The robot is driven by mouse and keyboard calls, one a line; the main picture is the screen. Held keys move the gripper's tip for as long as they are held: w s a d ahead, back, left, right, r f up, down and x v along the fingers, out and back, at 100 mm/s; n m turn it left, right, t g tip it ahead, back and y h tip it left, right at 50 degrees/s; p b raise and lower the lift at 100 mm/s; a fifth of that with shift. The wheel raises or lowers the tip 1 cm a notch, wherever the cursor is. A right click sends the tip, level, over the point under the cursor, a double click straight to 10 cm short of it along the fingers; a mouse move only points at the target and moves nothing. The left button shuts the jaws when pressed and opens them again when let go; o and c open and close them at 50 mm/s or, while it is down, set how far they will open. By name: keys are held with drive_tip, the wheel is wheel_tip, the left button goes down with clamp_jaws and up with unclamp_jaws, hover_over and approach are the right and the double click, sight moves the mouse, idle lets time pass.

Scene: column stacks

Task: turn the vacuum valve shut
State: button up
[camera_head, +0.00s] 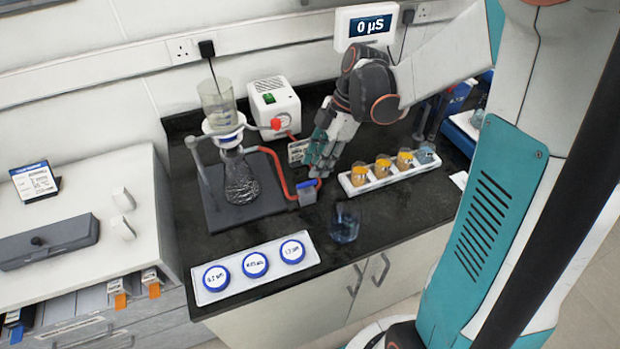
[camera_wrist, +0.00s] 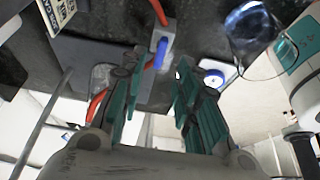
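The vacuum valve (camera_head: 307,195) is a small grey block with a blue handle (camera_head: 306,185), set in the red tubing on the dark bench. In the wrist view the grey block (camera_wrist: 168,30) and its blue handle (camera_wrist: 160,53) are just beyond my fingertips. The handle looks roughly in line with the tube. My gripper (camera_head: 318,172) reaches down from the upper right, close above and beside the valve. In the wrist view its teal fingers (camera_wrist: 160,75) stand apart, with the handle between and slightly beyond them. I cannot tell whether either finger touches it.
A filter flask (camera_head: 240,180) on a stand is left of the valve, and a white pump (camera_head: 275,103) stands behind. A tray of amber cups (camera_head: 352,190) is close right of my gripper. A glass beaker (camera_head: 345,223) and a tray of blue-ringed discs (camera_head: 215,295) are in front.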

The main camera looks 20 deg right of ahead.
sight(307, 182)
drive_tip(key=b+x, duration=0.1)
drive_tip(key=x, duration=0.4)
drive_tip(key=shift+f, duration=0.2)
clamp_jaws()
